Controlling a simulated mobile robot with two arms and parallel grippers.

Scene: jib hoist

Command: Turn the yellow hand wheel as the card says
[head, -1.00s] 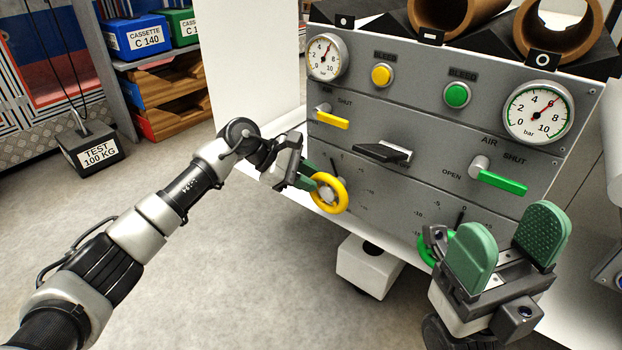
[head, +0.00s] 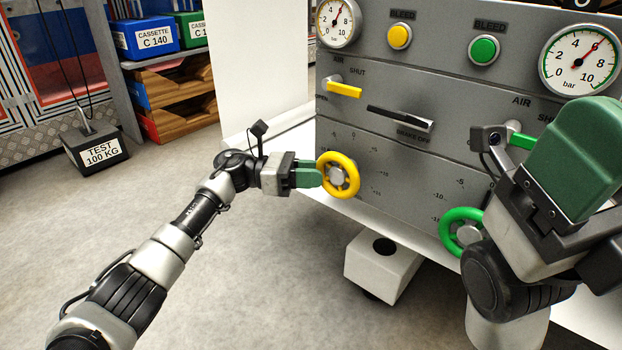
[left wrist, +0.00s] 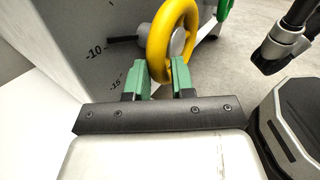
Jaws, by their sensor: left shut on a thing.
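The yellow hand wheel (head: 351,182) sits low on the left of the grey panel, with a pale hub. My left gripper (head: 314,177) reaches it from the left and is shut on the left part of its rim. The left wrist view shows the yellow rim (left wrist: 158,45) between the two green fingers (left wrist: 166,78). A scale with -10 and -15 marks shows beside the wheel. My right gripper (head: 590,165) is large at the right, in front of the panel. One green finger shows with no second pad against it; it looks open and empty. I see no readable card.
A green hand wheel (head: 462,231) is lower right, partly hidden by my right arm. A yellow lever (head: 345,90), a black brake lever (head: 400,118) and a green lever (head: 521,140) stick out of the panel. The floor between is clear.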

